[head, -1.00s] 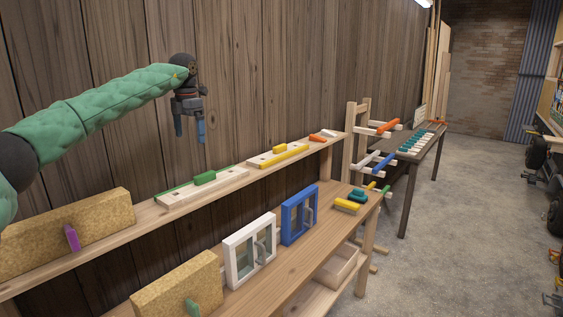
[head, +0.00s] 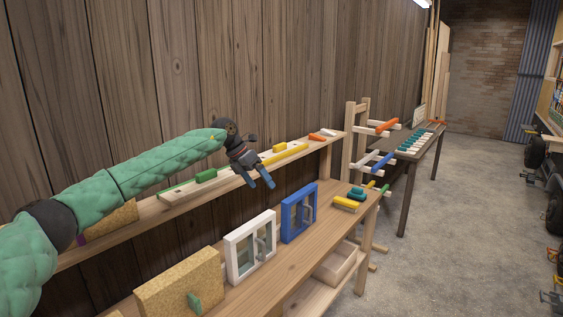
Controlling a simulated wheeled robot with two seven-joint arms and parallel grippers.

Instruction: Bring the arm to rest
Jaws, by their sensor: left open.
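My left arm, in a green padded sleeve, comes in from the left in the head view. My left gripper (head: 259,181) is open, with nothing between its two blue-tipped fingers. It points down and to the right, in front of the upper shelf and above the bench with the white and blue framed boxes. It appears clear of both. My right gripper is not in view.
The upper shelf (head: 140,226) holds a board with a green block (head: 206,175) and one with a yellow bar (head: 285,153). On the bench (head: 262,283) stand a cork block (head: 180,283), a white frame (head: 230,257) and a blue frame (head: 299,213).

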